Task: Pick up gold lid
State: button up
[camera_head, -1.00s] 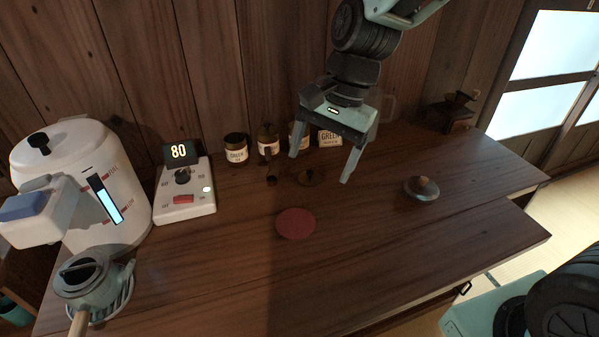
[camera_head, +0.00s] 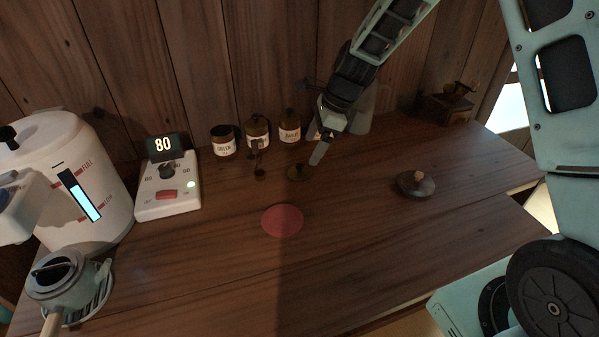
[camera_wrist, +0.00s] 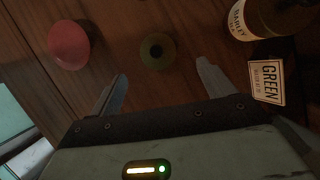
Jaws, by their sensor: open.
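The gold lid (camera_head: 299,174), small, round and dark brassy, lies on the wooden counter behind the red disc. In the wrist view the lid (camera_wrist: 157,50) shows just beyond the fingertips, roughly centred between them. My gripper (camera_head: 318,160) is just above and slightly right of the lid in the head view, tilted and seen from the side. In the wrist view its two fingers (camera_wrist: 162,70) are spread apart with nothing between them.
Several brown jars (camera_head: 257,133) stand along the back wall; the left jar (camera_head: 223,142) looks lidless. A GREEN label card (camera_wrist: 267,82) is near the right finger. A red disc (camera_head: 283,220) lies in front. A knobbed lid (camera_head: 415,184) sits right. A kettle (camera_head: 62,281) stands left.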

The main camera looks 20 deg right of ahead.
aim_at(299, 170)
jog(key=shift+s+x, duration=0.2)
jog(key=shift+x, duration=3.35)
jog(key=c, duration=1.1)
